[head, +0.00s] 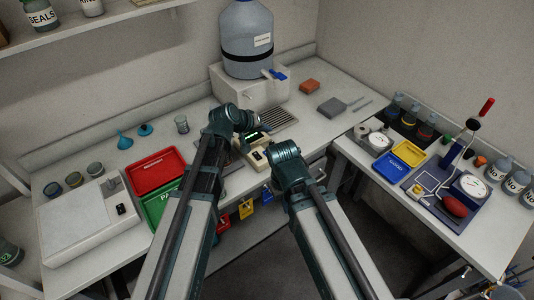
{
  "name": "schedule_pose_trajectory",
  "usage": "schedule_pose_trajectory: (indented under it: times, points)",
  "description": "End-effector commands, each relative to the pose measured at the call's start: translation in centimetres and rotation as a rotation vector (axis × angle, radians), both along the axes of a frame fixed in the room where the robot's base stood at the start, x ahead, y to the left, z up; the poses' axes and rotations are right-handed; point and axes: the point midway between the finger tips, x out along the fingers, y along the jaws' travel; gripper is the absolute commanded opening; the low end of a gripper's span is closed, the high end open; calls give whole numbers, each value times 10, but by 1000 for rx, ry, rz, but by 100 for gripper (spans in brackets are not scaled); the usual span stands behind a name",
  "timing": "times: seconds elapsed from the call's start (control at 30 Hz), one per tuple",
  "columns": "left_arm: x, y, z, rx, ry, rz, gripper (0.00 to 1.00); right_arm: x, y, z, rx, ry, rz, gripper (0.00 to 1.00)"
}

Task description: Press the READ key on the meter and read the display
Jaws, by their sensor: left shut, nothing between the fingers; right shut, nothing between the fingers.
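The meter (257,158) is a small beige device on the bench, near the bench's front edge, with a dark panel and a lit greenish display (251,136) too small to read. I cannot make out the READ key or its label. My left gripper (262,127) is shut and empty, just above and beside the display, partly covering the meter's far side. Whether it touches the meter cannot be told. My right gripper (284,150) is shut and empty, just right of the meter, its fingertips largely hidden behind its own wrist.
A large water bottle (246,45) stands on a white box behind the meter. Red (153,168) and green (158,205) trays and a glass beaker (182,124) lie to the left. A grey tool (332,107) lies back right. A second table (440,240) on the right is crowded.

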Motion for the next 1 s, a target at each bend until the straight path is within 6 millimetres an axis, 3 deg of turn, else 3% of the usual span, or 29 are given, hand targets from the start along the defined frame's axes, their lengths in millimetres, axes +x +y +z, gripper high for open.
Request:
schedule_pose_trajectory:
  times: [0.47,1.0]
  points:
    - [-1,0,-11,3,1,-1,0,0,0,-11,0,0,0,0]
    - [-1,0,-78,3,2,-2,0,0,0,-78,0,0,0,0]
